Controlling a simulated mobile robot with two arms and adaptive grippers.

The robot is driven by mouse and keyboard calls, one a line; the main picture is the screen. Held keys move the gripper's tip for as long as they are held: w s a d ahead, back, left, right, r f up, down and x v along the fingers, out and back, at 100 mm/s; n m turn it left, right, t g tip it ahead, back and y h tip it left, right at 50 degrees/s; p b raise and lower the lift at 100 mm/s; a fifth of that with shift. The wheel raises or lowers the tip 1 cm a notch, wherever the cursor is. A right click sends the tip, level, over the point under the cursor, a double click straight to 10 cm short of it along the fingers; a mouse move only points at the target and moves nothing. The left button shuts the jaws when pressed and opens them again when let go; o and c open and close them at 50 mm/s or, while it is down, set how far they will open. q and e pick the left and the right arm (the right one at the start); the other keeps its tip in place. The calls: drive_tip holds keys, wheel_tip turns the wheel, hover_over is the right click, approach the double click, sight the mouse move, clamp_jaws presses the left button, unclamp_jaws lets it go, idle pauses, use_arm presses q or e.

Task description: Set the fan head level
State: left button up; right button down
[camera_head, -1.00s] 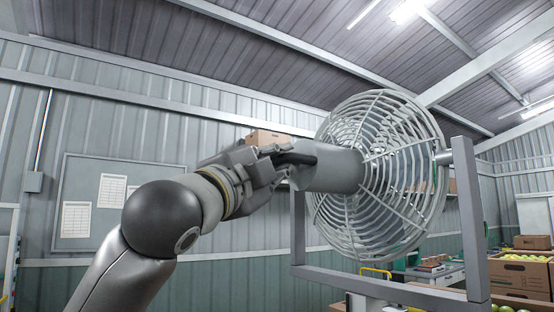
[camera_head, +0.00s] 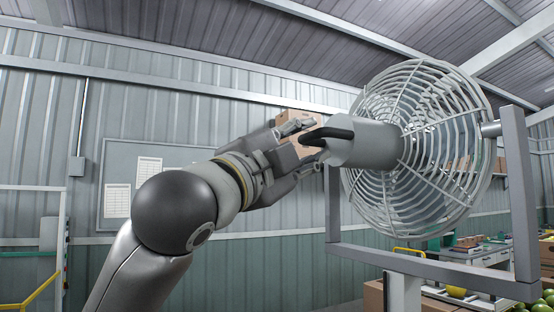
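The fan head is a pale grey round wire cage (camera_head: 425,150) with a cylindrical motor housing (camera_head: 368,145) on its left side. It hangs in a grey U-shaped yoke (camera_head: 430,265). The housing runs close to horizontal in the picture; I cannot tell whether it is exactly level. A black loop handle (camera_head: 340,133) sticks out of the housing's rear towards my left gripper (camera_head: 308,146). That gripper is open at the handle's left end, its fingers apart, one above and one below the handle. Contact cannot be told. My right gripper is out of view.
A cardboard box (camera_head: 288,118) shows behind the gripper. A board with paper sheets (camera_head: 117,200) hangs on the corrugated wall. A yellow rail (camera_head: 42,290) is at lower left.

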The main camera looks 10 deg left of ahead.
use_arm(q)
drive_tip(key=v, duration=0.8)
drive_tip(key=shift+a, duration=0.2)
drive_tip(key=shift+s, duration=0.1)
